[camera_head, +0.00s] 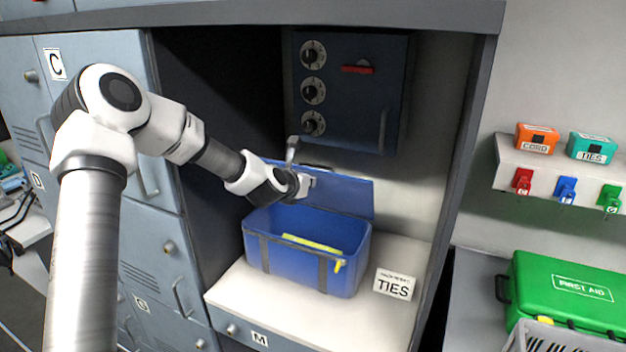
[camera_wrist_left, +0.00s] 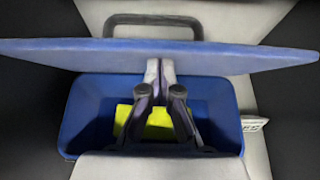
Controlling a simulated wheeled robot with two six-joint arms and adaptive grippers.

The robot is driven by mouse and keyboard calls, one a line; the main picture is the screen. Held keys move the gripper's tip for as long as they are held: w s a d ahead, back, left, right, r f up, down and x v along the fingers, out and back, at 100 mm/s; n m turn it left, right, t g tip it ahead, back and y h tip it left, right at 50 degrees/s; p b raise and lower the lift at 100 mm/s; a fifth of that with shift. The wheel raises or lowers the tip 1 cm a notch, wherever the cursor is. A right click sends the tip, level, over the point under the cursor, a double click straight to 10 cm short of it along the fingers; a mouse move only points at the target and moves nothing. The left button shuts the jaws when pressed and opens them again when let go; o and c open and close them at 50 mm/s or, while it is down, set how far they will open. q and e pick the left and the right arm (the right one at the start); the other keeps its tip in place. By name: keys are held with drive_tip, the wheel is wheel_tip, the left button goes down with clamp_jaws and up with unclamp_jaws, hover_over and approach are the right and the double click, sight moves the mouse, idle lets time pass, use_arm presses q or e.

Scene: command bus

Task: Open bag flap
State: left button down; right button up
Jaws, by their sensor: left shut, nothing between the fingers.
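The blue bag (camera_head: 292,262) stands on the white shelf of an open locker bay. Its flap (camera_head: 348,194) is raised at the back, so the inside shows, with a yellow item (camera_head: 310,243) in it. My left gripper (camera_head: 308,182) is shut and empty, at the front face of the raised flap above the bag's opening. In the left wrist view the shut fingertips (camera_wrist_left: 160,68) overlap the flap (camera_wrist_left: 225,58), and the yellow item (camera_wrist_left: 158,122) lies below them; contact is hard to tell. My right gripper is not in view.
A dark panel with dials (camera_head: 350,95) hangs above the bag. A TIES card (camera_head: 394,284) lies to the right of the bag on the shelf. The bay's side walls flank the arm. A green first aid case (camera_head: 565,290) stands farther right.

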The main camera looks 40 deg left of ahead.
sight(310, 172)
use_arm(q)
drive_tip(key=shift+w+a+r+g+h+p, duration=0.15)
drive_tip(key=shift+w+a+r+g, duration=0.1)
drive_tip(key=shift+w, duration=0.2)
drive_tip(key=shift+w+a+r+g+h+p, duration=0.15)
drive_tip(key=shift+w+a+r+g, duration=0.1)
drive_tip(key=shift+w, duration=0.2)
drive_tip(key=shift+w+r, duration=0.1)
drive_tip(key=shift+w, duration=0.3)
drive_tip(key=shift+w+r, duration=0.3)
drive_tip(key=shift+w, duration=0.35)
drive_tip(key=shift+w+a, duration=0.3)
drive_tip(key=shift+w, duration=0.55)
drive_tip(key=shift+r, duration=0.15)
drive_tip(key=shift+b, duration=0.3)
